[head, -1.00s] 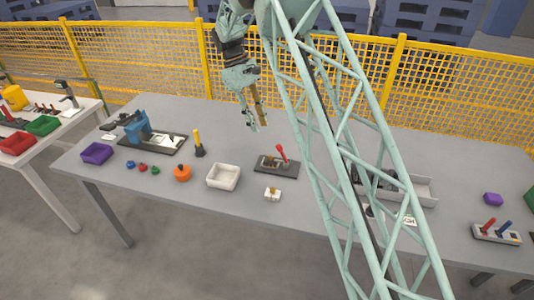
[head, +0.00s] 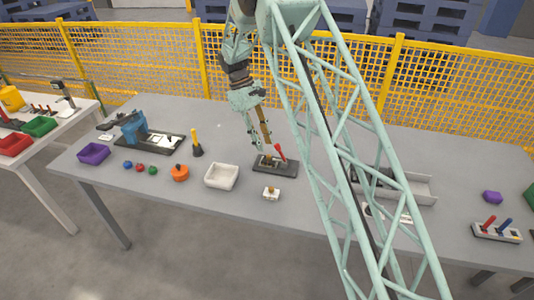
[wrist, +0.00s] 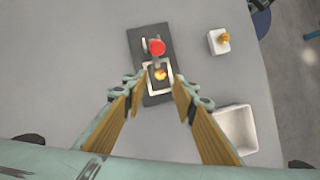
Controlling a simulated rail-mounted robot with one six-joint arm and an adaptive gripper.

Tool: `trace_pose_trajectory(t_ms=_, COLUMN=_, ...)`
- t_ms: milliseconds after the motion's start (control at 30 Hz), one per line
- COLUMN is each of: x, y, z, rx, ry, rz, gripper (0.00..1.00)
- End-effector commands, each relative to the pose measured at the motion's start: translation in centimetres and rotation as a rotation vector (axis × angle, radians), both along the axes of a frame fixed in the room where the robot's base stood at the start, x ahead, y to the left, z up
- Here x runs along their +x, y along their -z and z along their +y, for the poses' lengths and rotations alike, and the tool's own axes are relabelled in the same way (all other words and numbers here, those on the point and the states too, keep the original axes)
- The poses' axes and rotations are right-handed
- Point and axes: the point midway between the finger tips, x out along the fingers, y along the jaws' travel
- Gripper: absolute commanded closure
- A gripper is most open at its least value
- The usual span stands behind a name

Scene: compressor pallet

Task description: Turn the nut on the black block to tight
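The black block (head: 288,170) is a flat dark plate on the grey table; it also shows in the wrist view (wrist: 137,41). It carries a red-tipped lever (head: 280,151), seen from above as a red knob in the wrist view (wrist: 157,47). A small brass nut (wrist: 161,74) sits inside a pale square outline on the block. My gripper (head: 260,150) hangs above the block. In the wrist view its two fingers (wrist: 157,90) are spread apart, one to each side of the nut and nearer the camera, with nothing between them.
A small white block with a brass piece (head: 271,194) and a white tray (head: 222,176) stand close by. An orange round object (head: 180,173), a yellow-handled tool (head: 197,144) and a blue machine (head: 134,127) are farther left. A long grey tray (head: 420,190) is to the right.

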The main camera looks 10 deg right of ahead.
Motion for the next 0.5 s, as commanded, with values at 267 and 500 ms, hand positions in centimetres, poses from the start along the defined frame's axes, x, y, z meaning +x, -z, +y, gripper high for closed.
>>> trace_pose_trajectory(t_ms=267, x=-1.0, y=3.2, z=-0.9, rx=-0.001, ry=0.001, rz=0.001, gripper=0.74)
trace_pose_trajectory(t_ms=500, x=-1.4, y=4.4, z=-1.2, rx=0.0, ry=0.001, rz=0.0, gripper=0.74)
